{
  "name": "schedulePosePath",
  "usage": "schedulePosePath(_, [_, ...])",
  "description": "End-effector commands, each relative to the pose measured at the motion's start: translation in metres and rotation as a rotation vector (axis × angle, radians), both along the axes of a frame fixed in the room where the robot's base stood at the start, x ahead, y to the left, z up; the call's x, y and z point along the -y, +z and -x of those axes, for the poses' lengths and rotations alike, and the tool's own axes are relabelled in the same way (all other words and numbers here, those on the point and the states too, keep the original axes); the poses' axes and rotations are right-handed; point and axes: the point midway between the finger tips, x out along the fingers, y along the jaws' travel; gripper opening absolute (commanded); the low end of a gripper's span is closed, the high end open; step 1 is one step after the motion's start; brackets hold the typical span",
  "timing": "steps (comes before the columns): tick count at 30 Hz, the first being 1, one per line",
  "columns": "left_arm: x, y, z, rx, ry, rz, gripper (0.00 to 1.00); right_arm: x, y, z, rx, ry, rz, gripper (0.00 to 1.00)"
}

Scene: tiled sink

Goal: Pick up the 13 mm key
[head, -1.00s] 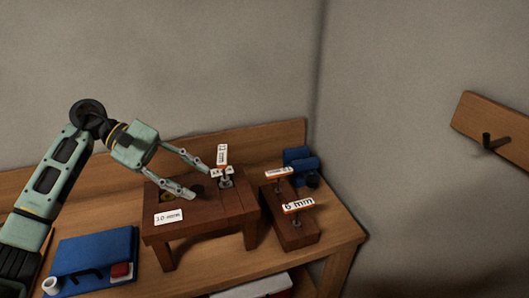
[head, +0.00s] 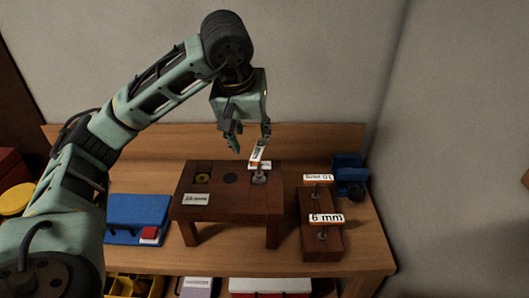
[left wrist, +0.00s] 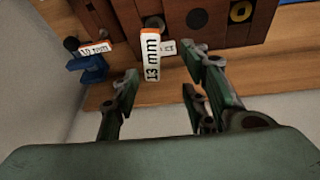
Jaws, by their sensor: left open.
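The 13 mm key (head: 257,154) has a white and orange handle and stands upright in a small dark wooden stand (head: 230,210); its shaft base (head: 259,178) shows below the handle. In the left wrist view the 13 mm key (left wrist: 151,50) shows its label clearly, just beyond the fingertips and between their lines. My left gripper (head: 251,144) is open and points down, its fingers at about the height of the key's handle. It also shows in the left wrist view (left wrist: 161,82), with nothing between the fingers. The right gripper is not in view.
A dark block to the right holds a 10 mm key (head: 317,179) and a 6 mm key (head: 326,219). A blue holder (head: 348,172) stands behind it. A blue case (head: 125,216) lies left of the stand. A wooden backboard (head: 310,145) runs behind the bench.

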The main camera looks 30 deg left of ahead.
Motion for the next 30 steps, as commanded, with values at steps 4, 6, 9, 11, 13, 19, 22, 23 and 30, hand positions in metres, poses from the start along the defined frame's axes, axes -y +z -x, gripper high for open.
schedulePosePath(4, [0.013, 0.009, -0.001, 0.001, -0.096, -0.065, 0.41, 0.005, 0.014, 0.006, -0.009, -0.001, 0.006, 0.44])
schedulePosePath(6, [0.015, 0.006, -0.002, 0.0, -0.117, -0.078, 0.41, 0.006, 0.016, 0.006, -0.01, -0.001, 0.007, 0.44])
schedulePosePath(9, [0.014, -0.006, -0.005, -0.004, -0.122, -0.082, 0.41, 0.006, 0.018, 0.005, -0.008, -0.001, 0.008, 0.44])
schedulePosePath(11, [0.013, -0.012, -0.007, -0.004, -0.122, -0.08, 0.41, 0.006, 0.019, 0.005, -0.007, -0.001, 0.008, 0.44])
schedulePosePath(13, [0.011, -0.018, -0.01, -0.003, -0.121, -0.081, 0.41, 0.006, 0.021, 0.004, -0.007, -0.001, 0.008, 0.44])
schedulePosePath(19, [0.006, -0.039, -0.014, -0.006, -0.121, -0.08, 0.41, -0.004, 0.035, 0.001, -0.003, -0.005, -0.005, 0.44])
schedulePosePath(22, [0.004, -0.053, -0.019, -0.004, -0.119, -0.078, 0.41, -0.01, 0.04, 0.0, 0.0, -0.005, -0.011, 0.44])
schedulePosePath(23, [0.004, -0.057, -0.02, -0.003, -0.12, -0.077, 0.41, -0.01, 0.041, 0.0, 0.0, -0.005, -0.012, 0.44])
schedulePosePath(30, [0.003, -0.067, -0.024, 0.001, -0.121, -0.079, 0.41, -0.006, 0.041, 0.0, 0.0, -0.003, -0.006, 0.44])
